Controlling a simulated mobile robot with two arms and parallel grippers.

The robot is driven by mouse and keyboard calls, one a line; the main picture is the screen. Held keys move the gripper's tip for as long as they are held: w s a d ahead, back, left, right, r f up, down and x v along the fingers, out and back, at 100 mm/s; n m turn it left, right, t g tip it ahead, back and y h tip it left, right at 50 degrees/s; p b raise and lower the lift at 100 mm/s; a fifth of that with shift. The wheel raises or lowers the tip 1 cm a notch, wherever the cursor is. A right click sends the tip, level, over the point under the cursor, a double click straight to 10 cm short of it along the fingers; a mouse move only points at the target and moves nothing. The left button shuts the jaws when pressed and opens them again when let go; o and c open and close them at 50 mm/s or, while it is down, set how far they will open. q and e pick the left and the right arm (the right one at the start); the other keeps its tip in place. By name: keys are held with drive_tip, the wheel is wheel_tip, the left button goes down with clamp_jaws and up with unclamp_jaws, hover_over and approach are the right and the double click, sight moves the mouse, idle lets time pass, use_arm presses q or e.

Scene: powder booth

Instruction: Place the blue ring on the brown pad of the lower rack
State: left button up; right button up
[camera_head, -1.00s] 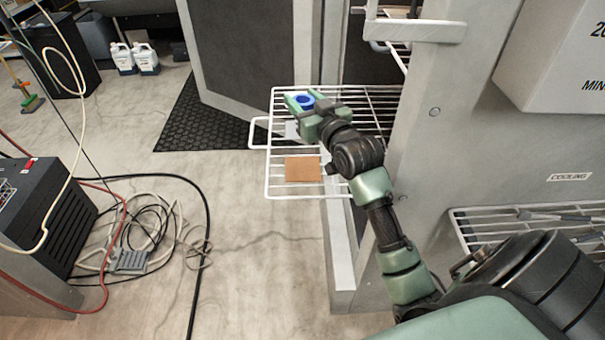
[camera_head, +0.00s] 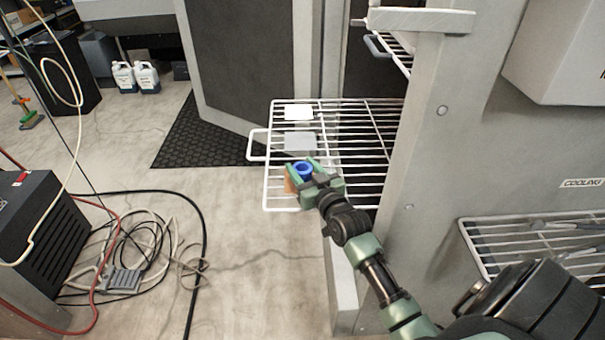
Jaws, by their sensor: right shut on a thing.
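The blue ring (camera_head: 304,170) is between the fingers of my right gripper (camera_head: 303,172), which is shut on it. The gripper is over the near left part of the white wire lower rack (camera_head: 360,150). The brown pad (camera_head: 290,186) lies on that rack, mostly hidden under the gripper, with its left edge showing. I cannot tell whether the ring touches the pad or hangs above it. My left gripper is not in view.
A grey pad (camera_head: 299,141) and a white pad (camera_head: 298,112) lie farther back on the rack. A grey post (camera_head: 440,150) stands right of it. Another wire shelf (camera_head: 530,245) is at the right. Cables (camera_head: 130,250) cover the floor at left.

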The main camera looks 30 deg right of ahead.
drive_tip(key=shift+f, duration=0.5)
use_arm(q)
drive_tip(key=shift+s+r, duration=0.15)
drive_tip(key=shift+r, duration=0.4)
use_arm(e)
drive_tip(key=o, duration=1.5)
drive_tip(key=shift+s, duration=0.15)
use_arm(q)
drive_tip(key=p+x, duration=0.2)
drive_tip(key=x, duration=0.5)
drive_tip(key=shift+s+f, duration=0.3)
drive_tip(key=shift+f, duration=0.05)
use_arm(e)
drive_tip(key=s, duration=0.4)
drive_tip(key=s+a, duration=0.1)
drive_tip(key=s, duration=0.6)
drive_tip(key=shift+s+a+r, duration=0.3)
drive_tip(key=shift+r, duration=0.05)
